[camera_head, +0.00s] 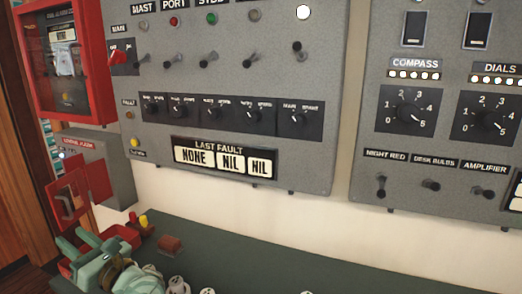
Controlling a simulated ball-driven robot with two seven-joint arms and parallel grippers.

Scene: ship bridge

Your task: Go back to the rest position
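My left gripper (82,243) is at the lower left, pale green, with its fingers pointing up and to the left. Its fingers look spread apart, with nothing visible between them. It is in front of a red tray (130,234) on the dark green desk, below the grey alarm box (115,165) with its red cover (72,200) swung out. I cannot tell whether the gripper touches the tray. My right gripper is not in view.
A grey switch panel (237,75) and a second dial panel (450,150) hang on the wall. A red glazed cabinet (90,20) is at the upper left. On the desk (265,270) are a red-brown block (170,245) and a yellow-topped piece (143,220). The desk's middle looks mostly clear.

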